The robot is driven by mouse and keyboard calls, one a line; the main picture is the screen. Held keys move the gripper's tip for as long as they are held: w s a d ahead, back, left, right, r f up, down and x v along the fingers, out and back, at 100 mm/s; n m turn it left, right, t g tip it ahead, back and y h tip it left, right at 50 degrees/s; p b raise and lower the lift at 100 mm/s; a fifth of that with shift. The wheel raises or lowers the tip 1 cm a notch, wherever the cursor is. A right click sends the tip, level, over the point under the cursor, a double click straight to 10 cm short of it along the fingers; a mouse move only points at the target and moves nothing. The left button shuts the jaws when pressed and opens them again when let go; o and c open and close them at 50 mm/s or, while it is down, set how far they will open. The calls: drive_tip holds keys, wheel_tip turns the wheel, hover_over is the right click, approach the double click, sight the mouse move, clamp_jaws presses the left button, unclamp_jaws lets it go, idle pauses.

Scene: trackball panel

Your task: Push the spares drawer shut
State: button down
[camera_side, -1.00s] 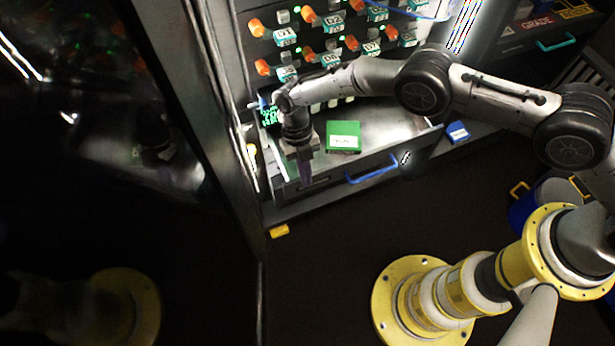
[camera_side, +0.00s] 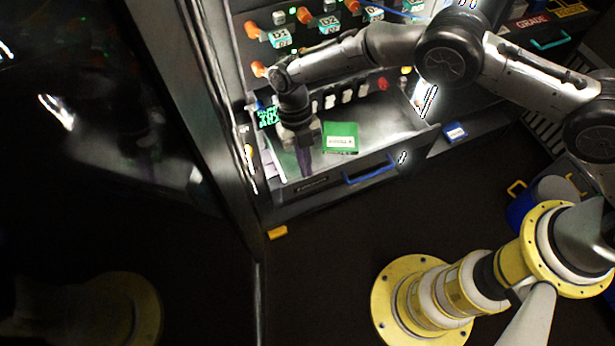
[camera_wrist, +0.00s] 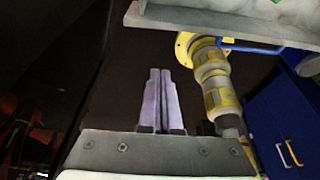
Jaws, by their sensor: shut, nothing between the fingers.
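The spares drawer (camera_side: 325,185) stands pulled out below the panel, with a blue handle (camera_side: 370,173) on its front. Its handle also shows at the top of the wrist view (camera_wrist: 250,47). A green box (camera_side: 341,138) with a white label lies inside the drawer. My gripper (camera_side: 305,172) points down at the left part of the drawer, its purple fingers overlapping the drawer's inside and front edge in the side view. In the wrist view the fingers (camera_wrist: 160,72) are together, with nothing between them. I cannot tell whether they touch the drawer.
The panel above carries orange knobs (camera_side: 252,29) and labelled blocks. A dark glossy wall (camera_side: 120,150) rises close on the left. A yellow block (camera_side: 278,232) and a small blue box (camera_side: 455,132) sit near the drawer. The dark floor (camera_side: 330,260) in front is clear.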

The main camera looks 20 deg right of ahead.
drive_tip(key=d+f+m+t, duration=0.1)
drive_tip(key=d+m, duration=0.1)
drive_tip(key=w+d+f+m+t, duration=0.1)
drive_tip(key=d+m, duration=0.1)
drive_tip(key=d, duration=0.1)
drive_tip(key=d+f+m+t, duration=0.1)
drive_tip(key=d+m, duration=0.1)
drive_tip(key=shift+w+d+f, duration=0.15)
drive_tip(key=shift+w+d, duration=0.2)
drive_tip(key=d+m+t, duration=0.1)
drive_tip(key=s+d+f+m+t, duration=0.1)
drive_tip(key=d+m, duration=0.1)
drive_tip(key=s+d+m+t+y, duration=0.1)
drive_tip(key=d+m, duration=0.1)
drive_tip(key=shift+d+f, duration=0.2)
drive_tip(key=shift+d, duration=0.05)
drive_tip(key=m+t+y, duration=0.4)
drive_tip(key=m, duration=0.4)
approach(357, 179)
drive_tip(key=w+a+f, duration=0.2)
drive_tip(key=w, duration=0.1)
drive_tip(key=w+a+f, duration=0.1)
drive_tip(key=w+a, duration=0.1)
drive_tip(key=shift+w, duration=0.6)
